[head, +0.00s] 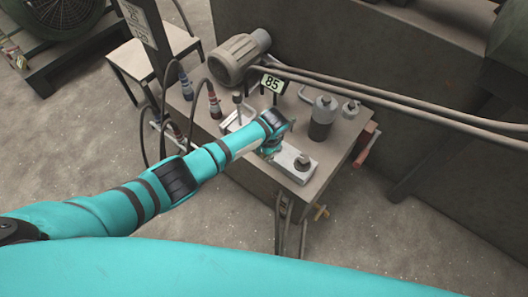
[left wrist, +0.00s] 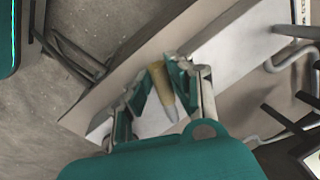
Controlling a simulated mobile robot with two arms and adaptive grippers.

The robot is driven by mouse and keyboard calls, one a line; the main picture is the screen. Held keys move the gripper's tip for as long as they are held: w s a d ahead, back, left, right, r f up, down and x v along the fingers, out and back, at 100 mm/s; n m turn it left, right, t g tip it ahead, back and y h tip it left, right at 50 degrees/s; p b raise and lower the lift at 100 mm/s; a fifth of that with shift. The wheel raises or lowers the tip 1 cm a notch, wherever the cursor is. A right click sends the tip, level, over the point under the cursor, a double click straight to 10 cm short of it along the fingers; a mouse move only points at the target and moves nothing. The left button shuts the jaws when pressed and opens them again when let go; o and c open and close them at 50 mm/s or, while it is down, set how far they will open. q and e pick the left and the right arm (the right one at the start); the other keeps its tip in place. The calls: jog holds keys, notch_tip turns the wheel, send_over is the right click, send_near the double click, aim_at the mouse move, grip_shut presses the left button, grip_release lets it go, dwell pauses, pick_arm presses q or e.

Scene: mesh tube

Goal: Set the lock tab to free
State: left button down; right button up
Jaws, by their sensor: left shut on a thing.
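My left gripper (head: 272,147) is over a pale block (head: 297,163) on the machine's top plate, and its fingers are mostly hidden by my arm in the head view. In the left wrist view, the two teal fingers of my left gripper (left wrist: 158,92) are shut on a slim tan tab with a grey end, which looks like the lock tab (left wrist: 160,80). The tab stands against the pale surface. Any marking for its positions is hidden or too small to read. My right gripper is in neither view.
Two long pipes (head: 400,95) run off to the right. Cables with red ends (head: 214,102) hang at the left.

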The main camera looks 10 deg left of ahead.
pick_arm(q)
jog(key=c, duration=1.2)
grip_release()
jog(key=shift+r, duration=0.1)
notch_tip(320, 180, up, 12)
jog(key=s+d, duration=0.1)
jog(key=shift+s+d+f, duration=0.2)
jog(key=shift+s+d, duration=0.1)
jog(key=shift+s, duration=0.1)
